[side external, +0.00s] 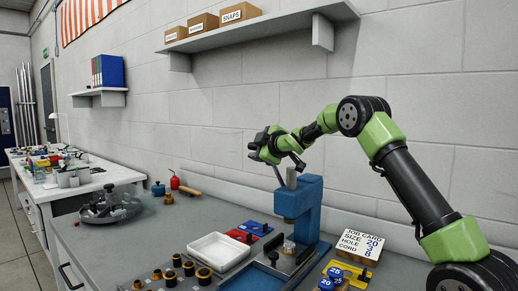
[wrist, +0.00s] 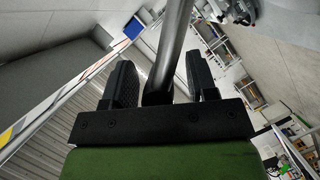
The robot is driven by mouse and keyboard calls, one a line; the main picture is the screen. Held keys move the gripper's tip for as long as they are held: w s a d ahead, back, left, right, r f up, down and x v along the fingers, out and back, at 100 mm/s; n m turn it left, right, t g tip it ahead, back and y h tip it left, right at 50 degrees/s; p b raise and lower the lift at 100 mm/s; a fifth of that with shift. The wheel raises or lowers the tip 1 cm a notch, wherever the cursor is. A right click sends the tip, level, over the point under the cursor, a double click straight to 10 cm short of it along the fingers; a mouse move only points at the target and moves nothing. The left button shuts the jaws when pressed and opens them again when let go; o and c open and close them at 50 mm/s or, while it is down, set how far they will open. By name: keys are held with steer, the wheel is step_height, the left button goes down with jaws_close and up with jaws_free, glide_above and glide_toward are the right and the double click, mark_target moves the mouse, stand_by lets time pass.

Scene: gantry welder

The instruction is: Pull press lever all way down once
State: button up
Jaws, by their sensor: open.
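The blue press (side external: 309,207) stands upright on the grey bench, with a grey ram (side external: 291,177) rising from its top. Its lever is a thin grey rod (side external: 278,173) that slants up and left beside the ram, toward my gripper (side external: 262,144). In the wrist view the lever (wrist: 172,45) runs between the two black fingers of my gripper (wrist: 160,68). The fingers are apart, one on each side of the rod, with a visible gap on both sides. The lever's upper end is hidden by my gripper in the side view.
A shelf with boxes (side external: 240,13) hangs above.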

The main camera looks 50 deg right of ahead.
steer(key=shift+w, duration=0.1)
steer(key=shift+c, duration=0.5)
jaws_close()
steer(key=shift+a+f, duration=0.1)
steer(key=a+f+n+t+h, duration=0.2)
steer(key=a+f+n, duration=0.4)
steer(key=f+n, duration=0.3)
steer(key=shift+a+f+t, duration=0.2)
steer(key=shift+a+t, duration=0.1)
steer(key=shift+t, duration=0.3)
